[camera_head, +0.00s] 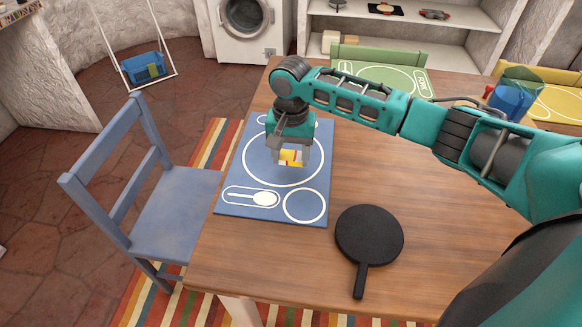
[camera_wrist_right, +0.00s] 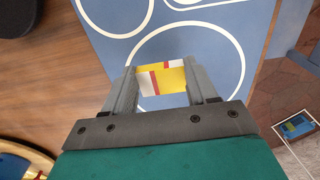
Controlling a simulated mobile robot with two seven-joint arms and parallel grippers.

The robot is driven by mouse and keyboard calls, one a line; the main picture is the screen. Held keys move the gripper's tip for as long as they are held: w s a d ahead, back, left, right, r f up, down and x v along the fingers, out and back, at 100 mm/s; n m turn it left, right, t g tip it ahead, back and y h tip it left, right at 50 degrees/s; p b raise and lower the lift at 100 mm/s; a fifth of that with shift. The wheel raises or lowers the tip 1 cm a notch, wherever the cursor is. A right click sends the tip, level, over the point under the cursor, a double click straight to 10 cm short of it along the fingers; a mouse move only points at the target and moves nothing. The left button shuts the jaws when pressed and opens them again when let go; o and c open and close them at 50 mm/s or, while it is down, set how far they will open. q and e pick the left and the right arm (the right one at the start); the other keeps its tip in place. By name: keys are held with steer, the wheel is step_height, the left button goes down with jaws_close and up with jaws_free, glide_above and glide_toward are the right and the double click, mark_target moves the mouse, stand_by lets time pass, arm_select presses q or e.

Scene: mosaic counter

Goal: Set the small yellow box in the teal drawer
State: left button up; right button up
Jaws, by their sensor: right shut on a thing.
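My right gripper (camera_head: 291,161) is shut on a small yellow box (camera_head: 291,156) with red and white markings. It holds the box over the blue placemat (camera_head: 243,190), near the mat's large drawn circle. In the right wrist view the yellow box (camera_wrist_right: 161,82) sits between the two grey fingers of the gripper (camera_wrist_right: 162,85). I cannot tell whether the box touches the mat. The left gripper is not in view. I see no teal drawer in either view.
A black round pan (camera_head: 369,234) lies on the wooden table (camera_head: 425,265), right of the mat. A blue chair (camera_head: 173,205) stands at the table's left side. A green placemat (camera_head: 373,74) and a blue container (camera_head: 510,100) are at the back. Bare table lies around the pan.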

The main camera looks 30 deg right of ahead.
mark_target(291, 159)
steer(key=shift+f, duration=2.2)
steer(key=o, duration=1)
steer(key=shift+b, duration=0.3)
